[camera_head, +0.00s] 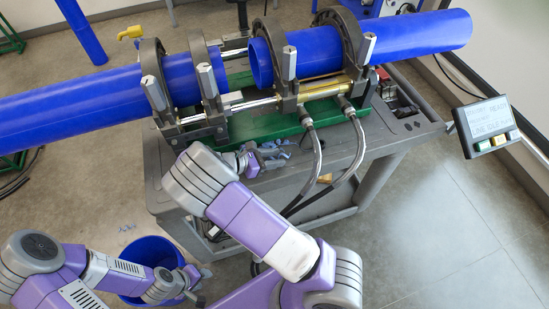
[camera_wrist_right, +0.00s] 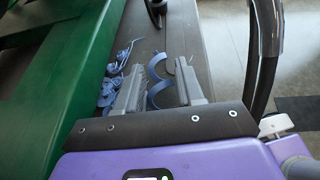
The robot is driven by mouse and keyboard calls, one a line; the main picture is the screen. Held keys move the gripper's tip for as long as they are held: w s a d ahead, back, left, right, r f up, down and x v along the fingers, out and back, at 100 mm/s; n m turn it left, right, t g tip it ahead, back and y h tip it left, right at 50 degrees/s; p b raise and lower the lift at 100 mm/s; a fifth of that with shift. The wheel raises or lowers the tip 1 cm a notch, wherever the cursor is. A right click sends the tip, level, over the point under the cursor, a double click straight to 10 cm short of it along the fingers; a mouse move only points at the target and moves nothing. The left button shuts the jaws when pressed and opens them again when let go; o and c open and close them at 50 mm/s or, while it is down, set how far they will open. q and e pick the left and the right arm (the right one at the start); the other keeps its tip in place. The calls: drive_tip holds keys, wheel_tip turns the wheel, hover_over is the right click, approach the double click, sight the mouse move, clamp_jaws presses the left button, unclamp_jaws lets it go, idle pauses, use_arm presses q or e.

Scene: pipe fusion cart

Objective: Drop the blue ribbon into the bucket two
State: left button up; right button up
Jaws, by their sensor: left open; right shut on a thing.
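A curled blue ribbon (camera_wrist_right: 158,70) is between the fingers of my right gripper (camera_wrist_right: 160,90), which is shut on it just over the grey cart top. In the head view my right gripper (camera_head: 268,155) is at the cart's front edge, below the green machine base. More blue shavings (camera_wrist_right: 112,82) lie in a loose pile left of the fingers. A blue bucket (camera_head: 133,250) stands on the floor at lower left, partly hidden by my left arm; no number shows on it. My left gripper (camera_head: 198,282) is open and empty at the bucket's right side.
The fusion machine clamps (camera_head: 150,75) hold two large blue pipes (camera_head: 420,33) above the cart (camera_head: 160,185). Grey hoses (camera_head: 345,175) loop down right of my right gripper. A display box (camera_head: 488,125) stands at right. The floor at lower right is clear.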

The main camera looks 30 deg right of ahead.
sight(274, 157)
wheel_tip(274, 157, up, 10)
drive_tip(key=p, duration=0.3)
drive_tip(key=shift+f, duration=0.1)
